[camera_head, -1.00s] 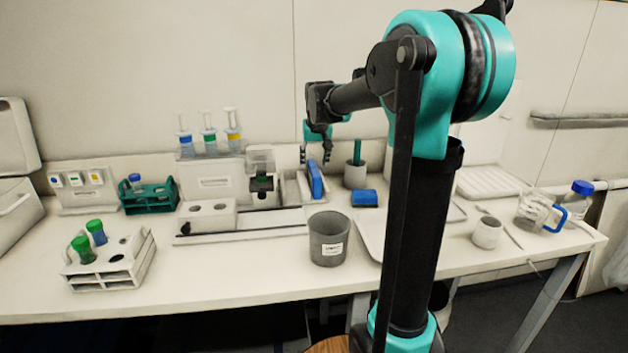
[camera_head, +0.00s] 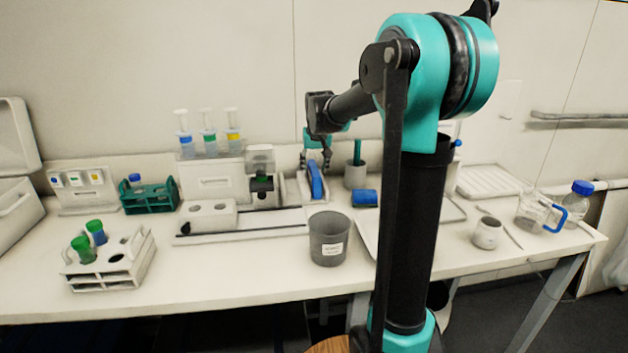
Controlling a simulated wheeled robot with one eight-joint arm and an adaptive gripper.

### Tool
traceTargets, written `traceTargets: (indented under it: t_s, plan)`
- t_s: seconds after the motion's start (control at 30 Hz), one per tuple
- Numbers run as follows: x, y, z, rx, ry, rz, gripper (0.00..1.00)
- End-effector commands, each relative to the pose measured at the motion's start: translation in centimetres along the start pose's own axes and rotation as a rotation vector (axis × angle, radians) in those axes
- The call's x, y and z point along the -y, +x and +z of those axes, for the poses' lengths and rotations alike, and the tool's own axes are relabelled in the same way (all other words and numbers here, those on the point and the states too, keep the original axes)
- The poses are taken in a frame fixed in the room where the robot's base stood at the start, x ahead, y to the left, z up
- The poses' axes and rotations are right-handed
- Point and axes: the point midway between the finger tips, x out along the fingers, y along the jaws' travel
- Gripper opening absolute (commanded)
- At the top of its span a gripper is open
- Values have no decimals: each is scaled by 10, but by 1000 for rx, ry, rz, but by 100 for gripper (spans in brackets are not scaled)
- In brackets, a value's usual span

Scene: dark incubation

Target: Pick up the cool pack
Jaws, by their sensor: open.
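A flat blue pack (camera_head: 316,181), which looks like the cool pack, stands on edge in a narrow white holder (camera_head: 304,190) at the back of the bench. My gripper (camera_head: 315,162) is open, pointing down just above this pack. Its fingers appear to either side of the pack's top; I cannot tell whether they touch it. A second blue object (camera_head: 365,198) lies on the bench to the right of the holder.
A grey bin (camera_head: 328,240) stands in front of the holder. A grey cup (camera_head: 355,176) with a green item is behind right. My arm hides part of the bench at right.

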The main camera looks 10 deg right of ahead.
Motion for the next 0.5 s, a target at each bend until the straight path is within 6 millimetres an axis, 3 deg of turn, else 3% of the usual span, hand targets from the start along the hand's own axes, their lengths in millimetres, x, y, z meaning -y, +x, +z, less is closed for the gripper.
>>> traceTargets:
  t_s: [0.27, 0.5]
  plan:
    - [0, 0, 0, 0, 0, 0, 50]
    - [0, 0, 0, 0, 0, 0, 21]
